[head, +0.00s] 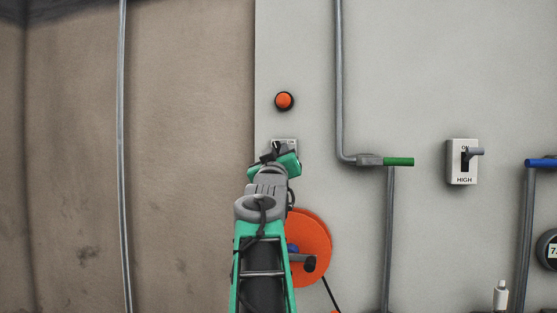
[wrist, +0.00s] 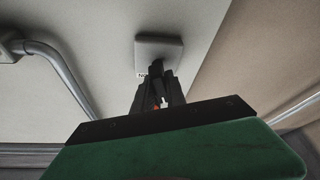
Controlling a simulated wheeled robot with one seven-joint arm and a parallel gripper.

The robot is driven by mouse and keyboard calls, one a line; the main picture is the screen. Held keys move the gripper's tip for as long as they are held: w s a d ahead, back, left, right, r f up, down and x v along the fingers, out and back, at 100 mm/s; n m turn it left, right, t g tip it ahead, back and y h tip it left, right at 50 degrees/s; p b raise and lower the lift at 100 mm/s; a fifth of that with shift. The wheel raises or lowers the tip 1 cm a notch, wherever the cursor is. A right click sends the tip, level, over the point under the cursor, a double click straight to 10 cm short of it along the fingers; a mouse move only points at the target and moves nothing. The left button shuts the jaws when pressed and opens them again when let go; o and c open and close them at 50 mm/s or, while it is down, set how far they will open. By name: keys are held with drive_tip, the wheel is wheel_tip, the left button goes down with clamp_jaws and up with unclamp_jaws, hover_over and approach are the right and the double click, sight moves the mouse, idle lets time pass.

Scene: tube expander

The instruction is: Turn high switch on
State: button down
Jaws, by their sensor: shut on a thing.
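The high switch (head: 454,174) is a white wall plate labelled HIGH, right of centre in the head view. Its grey lever (head: 477,151) sticks out near the ON mark. My gripper (head: 277,152) is well to the left of it, at another pale switch plate (head: 291,143). In the wrist view that plate (wrist: 171,48) is straight ahead of my gripper (wrist: 159,75), with a small label beside the fingers. The fingers are closed at the plate, apparently on its lever, which they mostly hide.
A red button (head: 284,101) is above my gripper, and an orange wheel (head: 316,242) is below right. Pipes with a green handle (head: 398,162) and a blue handle (head: 541,163) flank the high switch. A gauge (head: 549,250) is at the right edge.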

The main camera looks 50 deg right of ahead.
drive_tip(key=m+g+h+b, duration=0.1)
drive_tip(key=m, duration=0.2)
drive_tip(key=m+g+b, duration=0.1)
drive_tip(key=m, duration=0.2)
drive_tip(key=shift+m+g+h+b, duration=0.3)
drive_tip(key=shift+h+b, duration=0.05)
drive_tip(key=shift+h, duration=0.05)
drive_tip(key=m+g, duration=0.2)
drive_tip(key=m, duration=0.1)
drive_tip(key=shift+r+m+h, duration=0.15)
drive_tip(key=shift+m+h, duration=0.15)
drive_tip(key=shift+m, duration=0.1)
drive_tip(key=shift+m+g, duration=1.1)
drive_tip(key=shift+m, duration=1)
drive_tip(key=shift+s+r, duration=0.1)
drive_tip(key=shift+s, duration=0.05)
drive_tip(key=c, duration=1.4)
unclamp_jaws()
drive_tip(key=shift+o, duration=0.2)
drive_tip(key=shift+f, duration=0.2)
